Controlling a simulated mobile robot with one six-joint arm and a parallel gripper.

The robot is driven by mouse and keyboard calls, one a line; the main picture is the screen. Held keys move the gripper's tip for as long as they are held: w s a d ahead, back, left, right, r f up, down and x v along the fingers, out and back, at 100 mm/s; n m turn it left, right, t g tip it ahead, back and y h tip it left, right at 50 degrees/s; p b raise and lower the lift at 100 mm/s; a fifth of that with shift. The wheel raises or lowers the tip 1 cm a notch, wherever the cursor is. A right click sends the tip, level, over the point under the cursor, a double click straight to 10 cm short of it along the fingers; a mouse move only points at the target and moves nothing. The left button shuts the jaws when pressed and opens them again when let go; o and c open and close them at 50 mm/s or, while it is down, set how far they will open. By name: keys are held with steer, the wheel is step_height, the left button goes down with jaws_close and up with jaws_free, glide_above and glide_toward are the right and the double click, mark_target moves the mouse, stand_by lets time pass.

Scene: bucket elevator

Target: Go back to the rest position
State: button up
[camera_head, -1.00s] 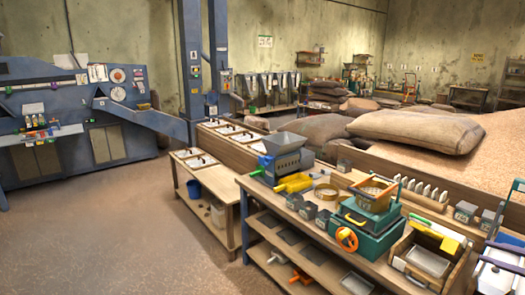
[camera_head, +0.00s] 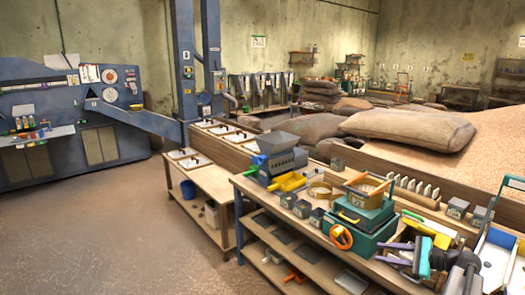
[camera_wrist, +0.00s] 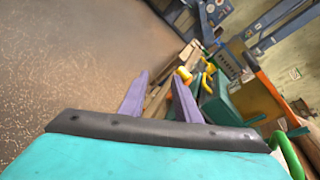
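My gripper (camera_head: 384,254) has come into the right of the head view, over the front right of the workbench (camera_head: 240,180). Its two purple fingers point left and stand apart, with a teal palm and black wrist behind. In the wrist view the purple fingers (camera_wrist: 160,88) are also spread, with nothing held between them. My gripper is just right of the green box with the orange handwheel (camera_head: 341,237). My arm partly hides the wooden box and tray at the bench's right end.
On the bench stand a grey hopper (camera_head: 280,150), yellow scoop (camera_head: 288,181), several dark blocks and a round sieve (camera_head: 368,186). Sacks (camera_head: 410,132) and a grain heap (camera_head: 497,150) lie behind. A blue bucket (camera_head: 188,190) is under the low table. Open floor (camera_head: 90,235) is at left.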

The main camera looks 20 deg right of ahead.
steer(key=w+a+f+n+g+y, duration=0.1)
steer(key=w+a+f, duration=0.1)
steer(key=a+f, duration=0.3)
steer(key=w+a+f+g+y, duration=0.1)
steer(key=w+a+f, duration=0.2)
steer(key=a, duration=0.5)
steer(key=s+a+f+n+g, duration=0.2)
steer(key=a+f+g, duration=0.1)
steer(key=a+f, duration=0.55)
steer(key=s+a+f+n+g+b, duration=0.15)
steer(key=a+f, duration=0.35)
steer(key=a, duration=0.6)
steer(key=s+a+f+n+g, duration=0.15)
steer(key=a+f+g, duration=0.25)
steer(key=a+f, duration=0.4)
steer(key=s+a+f+n+g+h, duration=0.2)
steer(key=s+a+f+n+g, duration=0.1)
steer(key=s+a+f, duration=0.5)
steer(key=s+a+f+n+g+h, duration=0.2)
steer(key=s+a+f+n+g, duration=0.15)
steer(key=s+a, duration=0.45)
steer(key=s+d+f+n+g+h, duration=0.1)
steer(key=s+d+f+n+h, duration=0.3)
steer(key=s, duration=0.7)
steer(key=s+d+f+n+h, duration=0.1)
steer(key=d+f+n+h, duration=0.1)
steer(key=d+n, duration=0.4)
steer(key=shift+d+t, duration=0.3)
steer(key=shift+d, duration=0.15)
steer(key=shift+r, duration=0.1)
